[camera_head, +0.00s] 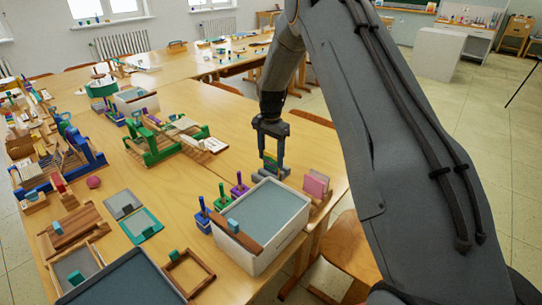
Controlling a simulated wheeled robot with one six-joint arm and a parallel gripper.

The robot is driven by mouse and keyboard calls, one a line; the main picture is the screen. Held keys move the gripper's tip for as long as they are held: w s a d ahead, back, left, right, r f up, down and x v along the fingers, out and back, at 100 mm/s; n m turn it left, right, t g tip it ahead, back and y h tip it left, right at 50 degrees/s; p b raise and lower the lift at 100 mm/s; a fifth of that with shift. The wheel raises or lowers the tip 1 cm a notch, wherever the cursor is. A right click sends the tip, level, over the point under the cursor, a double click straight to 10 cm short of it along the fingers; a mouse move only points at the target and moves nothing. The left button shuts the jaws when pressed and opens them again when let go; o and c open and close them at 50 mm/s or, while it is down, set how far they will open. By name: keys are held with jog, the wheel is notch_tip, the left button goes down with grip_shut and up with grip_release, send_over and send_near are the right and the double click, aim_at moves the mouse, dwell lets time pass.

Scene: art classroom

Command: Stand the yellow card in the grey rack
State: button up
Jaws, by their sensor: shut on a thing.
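My gripper (271,168) points down over the near right part of the table, its fingers shut on a small upright piece with yellow showing, which I take for the yellow card (269,156). Green also shows at this piece, and the fingers hide much of it. A low grey block that looks like the grey rack (259,179) is just below the fingertips. I cannot tell whether the card touches it or stands in a slot.
A white bin with a grey inside (290,243) stands just in front. A pink card in a wooden holder (316,185) is to the right, near the table edge. Blue and purple handled blocks (222,197) are left of the rack. Green wooden stands (152,148) are further left.

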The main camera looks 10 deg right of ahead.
jog(key=shift+f, duration=0.55)
dwell(0.4)
jog(key=o, duration=1)
notch_tip(320, 180, up, 8)
jog(key=shift+f+b, duration=0.1)
jog(key=shift+b, duration=1.1)
